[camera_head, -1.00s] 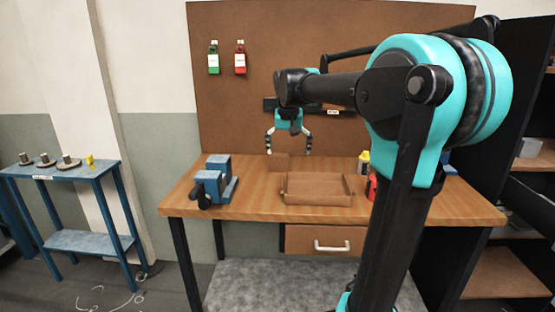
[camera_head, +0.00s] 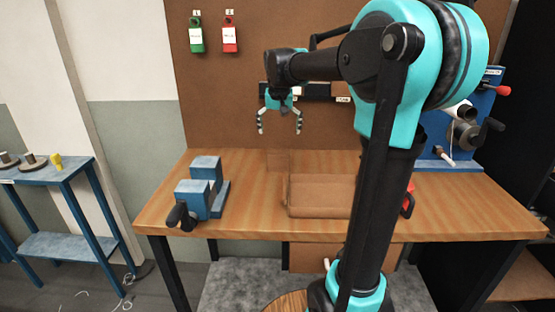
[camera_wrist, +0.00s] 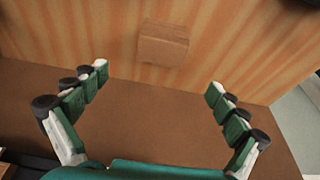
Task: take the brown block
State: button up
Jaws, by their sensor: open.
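The brown block (camera_head: 279,160) sits on the wooden workbench, left of the back corner of a brown tray; it blends with the wood and board. In the wrist view the block (camera_wrist: 163,44) lies on the bench, beyond the fingertips and roughly centred between them. My gripper (camera_head: 279,131) hangs with its fingers down, above the block in the head view. In the wrist view my gripper (camera_wrist: 157,80) is spread wide and empty. The fingers do not touch the block.
The open tray (camera_head: 318,211) stands right of the block. A blue vise (camera_head: 205,188) is at the bench's left. A blue cranked machine (camera_head: 465,125) stands at the right. A brown pegboard (camera_head: 230,95) rises behind. Bench between vise and block is clear.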

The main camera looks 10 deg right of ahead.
aim_at(280, 151)
jog(key=x, duration=0.9)
jog(key=shift+f, duration=0.2)
jog(key=shift+x, duration=2.65)
jog(key=shift+s+a, duration=0.1)
jog(key=shift+c, duration=0.2)
jog(key=c, duration=1.6)
notch_tip(280, 151, up, 20)
jog(key=shift+r, duration=0.1)
